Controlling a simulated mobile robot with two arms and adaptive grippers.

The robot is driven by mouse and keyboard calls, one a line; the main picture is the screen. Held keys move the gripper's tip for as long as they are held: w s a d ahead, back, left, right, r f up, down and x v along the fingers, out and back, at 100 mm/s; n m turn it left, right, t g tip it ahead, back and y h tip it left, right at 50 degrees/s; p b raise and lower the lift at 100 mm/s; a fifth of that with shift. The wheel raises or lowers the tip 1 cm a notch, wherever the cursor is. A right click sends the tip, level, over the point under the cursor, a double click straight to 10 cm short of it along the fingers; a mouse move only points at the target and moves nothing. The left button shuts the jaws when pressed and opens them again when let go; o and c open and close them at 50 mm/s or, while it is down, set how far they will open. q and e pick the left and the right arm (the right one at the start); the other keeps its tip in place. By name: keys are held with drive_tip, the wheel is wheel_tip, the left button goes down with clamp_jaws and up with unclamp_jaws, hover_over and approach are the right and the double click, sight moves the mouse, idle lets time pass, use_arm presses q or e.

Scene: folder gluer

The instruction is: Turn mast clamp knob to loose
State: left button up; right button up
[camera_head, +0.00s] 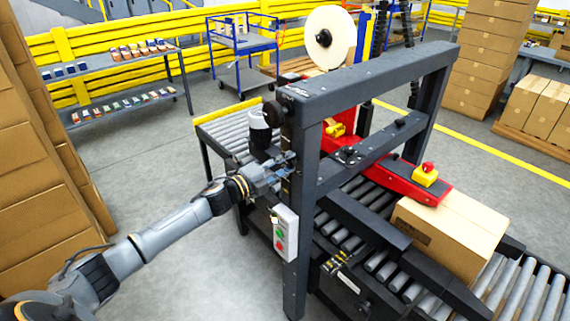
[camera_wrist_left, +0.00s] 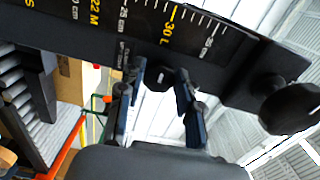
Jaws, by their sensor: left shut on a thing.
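The dark mast (camera_head: 300,220) of the machine's frame stands upright in the head view. The wrist view shows its black face with a printed scale (camera_wrist_left: 172,22) in yellow and white. A small dark clamp knob (camera_wrist_left: 160,79) sits at the scale's edge, between the two fingers of my left gripper (camera_wrist_left: 163,92). In the head view my left gripper (camera_head: 283,170) reaches the mast from the left and is shut on the knob, which it hides there. The knob's pointer and setting cannot be read. My right gripper is not in view.
A bigger round black knob (camera_wrist_left: 291,104) stands off the mast's end in the wrist view. A control box (camera_head: 285,233) with green and red buttons hangs just below my gripper. A cardboard box (camera_head: 450,232) lies on the roller conveyor. Stacked cartons (camera_head: 45,190) stand left of my arm.

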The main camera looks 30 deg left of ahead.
use_arm(q)
drive_tip(key=o, duration=1.1)
drive_tip(key=shift+s, duration=0.1)
drive_tip(key=v, duration=1.2)
